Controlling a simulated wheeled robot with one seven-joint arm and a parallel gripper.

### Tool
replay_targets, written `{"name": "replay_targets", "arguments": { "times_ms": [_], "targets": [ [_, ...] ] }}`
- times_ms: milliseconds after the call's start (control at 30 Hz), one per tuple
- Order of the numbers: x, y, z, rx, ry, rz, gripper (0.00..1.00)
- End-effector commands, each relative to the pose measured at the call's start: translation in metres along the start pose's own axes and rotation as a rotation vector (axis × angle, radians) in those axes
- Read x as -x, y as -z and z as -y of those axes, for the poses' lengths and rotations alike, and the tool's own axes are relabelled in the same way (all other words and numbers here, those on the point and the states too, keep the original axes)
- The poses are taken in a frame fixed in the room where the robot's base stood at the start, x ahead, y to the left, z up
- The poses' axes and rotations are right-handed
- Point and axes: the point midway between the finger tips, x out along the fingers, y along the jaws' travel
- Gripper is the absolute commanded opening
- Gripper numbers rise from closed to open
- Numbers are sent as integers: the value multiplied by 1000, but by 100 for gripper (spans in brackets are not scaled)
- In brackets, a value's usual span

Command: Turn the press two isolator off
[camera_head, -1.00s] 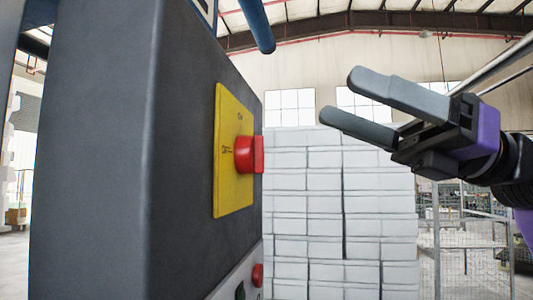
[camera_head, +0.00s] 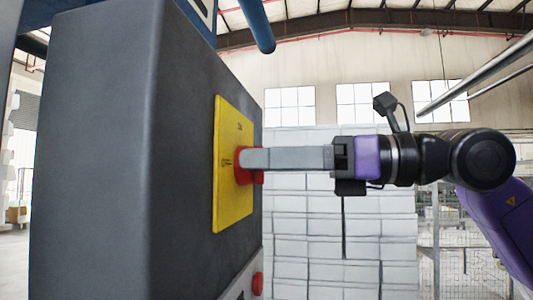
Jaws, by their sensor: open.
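The isolator is a red rotary knob (camera_head: 244,176) on a yellow plate (camera_head: 233,205), set in the side of a dark grey cabinet (camera_head: 105,150). The plate has ON marked at its top and OFF at its left. My gripper (camera_head: 255,159) comes in level from the right, its grey fingers pointing at the plate. The fingertips overlap the knob in the picture and hide much of it. The fingers line up one behind the other, so the gap between them is hidden. I cannot tell whether they touch the knob.
A red button (camera_head: 257,284) sits lower on the cabinet face. A blue bar (camera_head: 257,27) hangs above the plate. Stacked white blocks (camera_head: 300,225) stand behind my gripper. Metal mesh fencing (camera_head: 455,240) is at the right.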

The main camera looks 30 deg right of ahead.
Motion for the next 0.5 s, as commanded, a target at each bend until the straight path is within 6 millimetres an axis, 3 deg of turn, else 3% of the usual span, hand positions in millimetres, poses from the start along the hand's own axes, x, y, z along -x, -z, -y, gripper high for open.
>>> {"name": "replay_targets", "arguments": {
  "times_ms": [367,500],
  "targets": [
    [-7,0,0,1,0,1,68],
    [-7,0,0,1,0,1,41]
  ]
}}
